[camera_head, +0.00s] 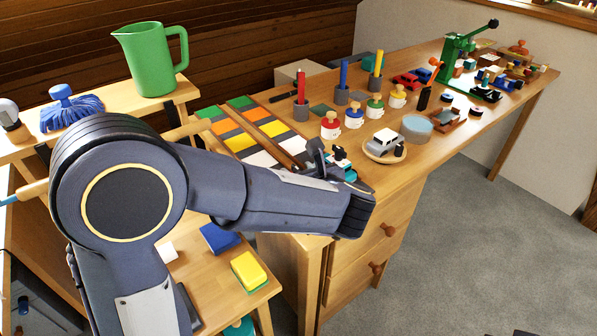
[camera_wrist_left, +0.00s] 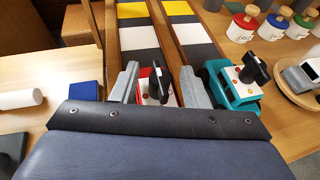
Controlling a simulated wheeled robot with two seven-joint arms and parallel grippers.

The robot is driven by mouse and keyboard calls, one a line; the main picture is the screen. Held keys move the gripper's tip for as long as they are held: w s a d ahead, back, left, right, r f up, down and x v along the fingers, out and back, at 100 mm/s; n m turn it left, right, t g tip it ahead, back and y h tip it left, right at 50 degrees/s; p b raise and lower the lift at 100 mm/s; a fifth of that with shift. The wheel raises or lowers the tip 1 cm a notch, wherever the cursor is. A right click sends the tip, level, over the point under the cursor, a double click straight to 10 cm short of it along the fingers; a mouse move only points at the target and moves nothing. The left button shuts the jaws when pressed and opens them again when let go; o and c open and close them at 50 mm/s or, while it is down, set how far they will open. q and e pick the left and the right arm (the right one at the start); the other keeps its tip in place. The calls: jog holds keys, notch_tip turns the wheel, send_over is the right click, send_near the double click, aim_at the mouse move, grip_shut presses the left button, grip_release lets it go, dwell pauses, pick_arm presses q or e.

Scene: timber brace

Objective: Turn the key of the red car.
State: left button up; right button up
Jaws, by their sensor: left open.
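My left gripper (camera_head: 322,160) is over the front of the long workbench; in the left wrist view (camera_wrist_left: 160,82) its two grey fingers are spread. Between them is the red car (camera_wrist_left: 143,83), with a white top and an upright black key (camera_wrist_left: 155,85). The fingers stand on either side of the key with gaps visible, so they do not appear closed on it. The red car's lower part is hidden by the gripper's body, and in the head view the gripper hides it. A teal car (camera_wrist_left: 232,90) with its own black key stands just right of the right finger.
Wooden-edged strips with coloured panels (camera_head: 245,125) lie just behind the cars. Knobbed pots (camera_head: 330,125) and a grey toy car on a round wooden dish (camera_head: 371,155) stand to the right. A green pitcher (camera_head: 150,60) stands on the left shelf.

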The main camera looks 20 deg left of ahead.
pick_arm(q)
jog(key=shift+w+a+f, duration=0.1)
jog(key=shift+w+a, duration=0.1)
jog(key=shift+w, duration=0.05)
